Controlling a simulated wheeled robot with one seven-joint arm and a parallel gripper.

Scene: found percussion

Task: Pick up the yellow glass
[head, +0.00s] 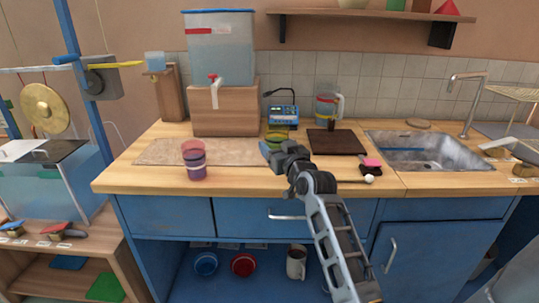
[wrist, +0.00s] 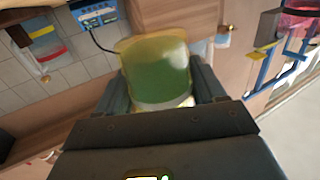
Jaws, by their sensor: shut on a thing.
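The yellow glass (head: 277,136) shows in the head view above the wooden counter, partly hidden behind my gripper (head: 271,151). In the wrist view the yellow glass (wrist: 156,62) stands out as a see-through yellow cup with green inside, between the two dark fingers of my gripper (wrist: 162,88). The fingers are shut on its sides. Its lower part is hidden by the gripper body. I cannot tell whether its base touches the counter.
Stacked purple and red glasses (head: 194,160) stand at the counter's front left. A water dispenser (head: 220,50) on a wooden block, a blue device (head: 283,114), a jug (head: 327,108) and a dark board (head: 337,142) are behind. The sink (head: 420,150) is right.

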